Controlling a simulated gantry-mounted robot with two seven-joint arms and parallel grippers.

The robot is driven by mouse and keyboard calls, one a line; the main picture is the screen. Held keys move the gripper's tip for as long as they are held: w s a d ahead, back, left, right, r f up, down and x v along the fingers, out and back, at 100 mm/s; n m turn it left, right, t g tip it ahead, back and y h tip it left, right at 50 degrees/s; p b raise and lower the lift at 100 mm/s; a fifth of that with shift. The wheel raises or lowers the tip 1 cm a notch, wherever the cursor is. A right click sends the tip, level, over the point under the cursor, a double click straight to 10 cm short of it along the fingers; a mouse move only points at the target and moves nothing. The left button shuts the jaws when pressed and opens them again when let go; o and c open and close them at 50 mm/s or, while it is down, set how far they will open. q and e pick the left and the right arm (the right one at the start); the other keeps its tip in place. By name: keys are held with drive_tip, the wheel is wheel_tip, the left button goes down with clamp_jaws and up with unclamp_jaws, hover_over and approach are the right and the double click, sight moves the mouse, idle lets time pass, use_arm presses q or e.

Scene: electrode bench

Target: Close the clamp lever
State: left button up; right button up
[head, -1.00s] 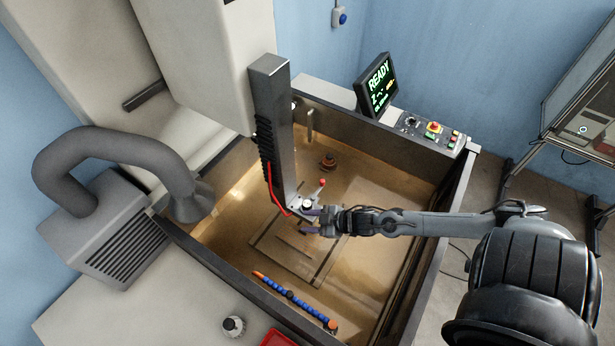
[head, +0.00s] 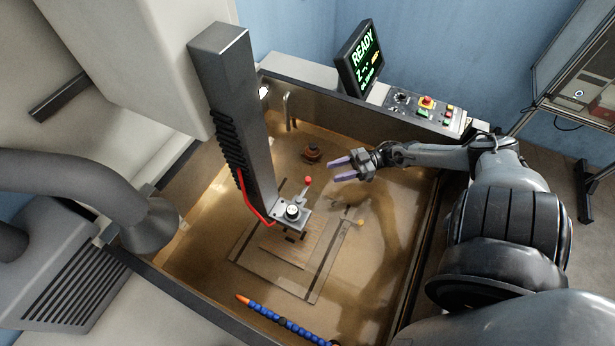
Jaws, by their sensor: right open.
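The clamp lever (head: 306,186) has a red knob and rises at a tilt from the clamp head (head: 292,211) at the foot of the dark vertical column (head: 235,120). My right gripper (head: 338,168) has purple fingertips. It is open and empty, to the right of the lever and a little higher in the picture, with a visible gap between them. Nothing is between its fingers. My left gripper is out of the picture.
The tank's wall (head: 365,113) surrounds the work area. A plate fixture (head: 275,280) lies below the clamp head. A red-brown round part (head: 313,152) sits behind my gripper. A blue segmented hose (head: 285,322) runs along the front. A READY screen (head: 361,58) stands behind.

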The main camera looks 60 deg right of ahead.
sight(308, 179)
drive_tip(key=shift+p+x, duration=1.05)
drive_tip(key=shift+x, duration=4.25)
drive_tip(key=shift+s, duration=0.1)
clamp_jaws()
